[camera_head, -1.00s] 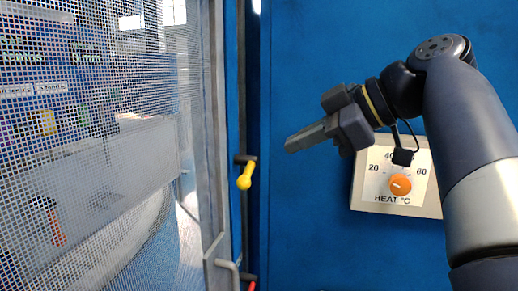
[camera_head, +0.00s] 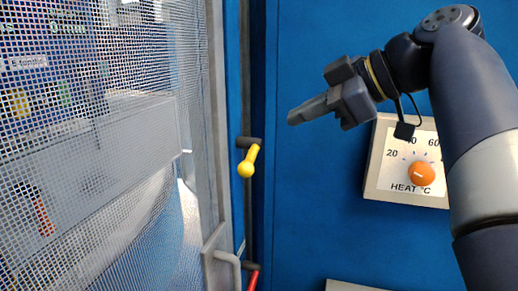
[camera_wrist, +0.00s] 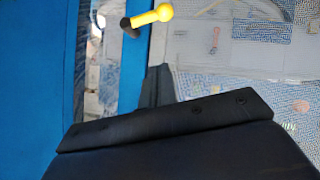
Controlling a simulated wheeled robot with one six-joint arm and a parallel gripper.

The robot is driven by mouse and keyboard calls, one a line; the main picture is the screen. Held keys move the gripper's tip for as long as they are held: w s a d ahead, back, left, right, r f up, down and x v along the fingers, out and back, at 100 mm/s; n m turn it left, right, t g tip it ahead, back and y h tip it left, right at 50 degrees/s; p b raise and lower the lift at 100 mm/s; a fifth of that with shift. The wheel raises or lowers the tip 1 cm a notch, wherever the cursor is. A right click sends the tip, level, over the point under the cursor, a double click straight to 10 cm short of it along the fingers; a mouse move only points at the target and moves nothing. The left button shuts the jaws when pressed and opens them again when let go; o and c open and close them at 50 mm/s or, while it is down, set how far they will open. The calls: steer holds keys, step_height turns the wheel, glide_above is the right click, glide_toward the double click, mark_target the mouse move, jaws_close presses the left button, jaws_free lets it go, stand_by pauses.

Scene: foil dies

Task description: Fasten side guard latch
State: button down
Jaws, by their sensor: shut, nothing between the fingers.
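The side guard (camera_head: 215,110) is a mesh panel with a grey frame on the left of the head view. A yellow latch handle with a ball end (camera_head: 247,162) hangs from a dark pivot on the blue post beside the frame, pointing down and slightly left. It also shows at the top of the wrist view (camera_wrist: 150,17). My gripper (camera_head: 294,117) is shut and empty, above and to the right of the yellow handle in the head view, apart from it. In the wrist view my fingertips (camera_wrist: 157,85) lie below the handle. I cannot tell whether the latch engages the guard.
A red handle (camera_head: 254,278) sits lower on the same post, partly cut off. A grey pull handle (camera_head: 225,258) is on the guard frame. A heat dial box (camera_head: 410,165) with an orange knob is on the blue wall behind my arm.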

steer(key=d+f+p+x, duration=0.1)
steer(key=f+p+x, duration=0.1)
steer(key=x, duration=0.9)
steer(key=shift+w+f, duration=0.25)
steer(key=shift+f, duration=0.1)
steer(key=shift+d+f+b, duration=0.1)
steer(key=shift+b, duration=0.2)
steer(key=shift+f+b, duration=0.15)
steer(key=shift+b, duration=0.5)
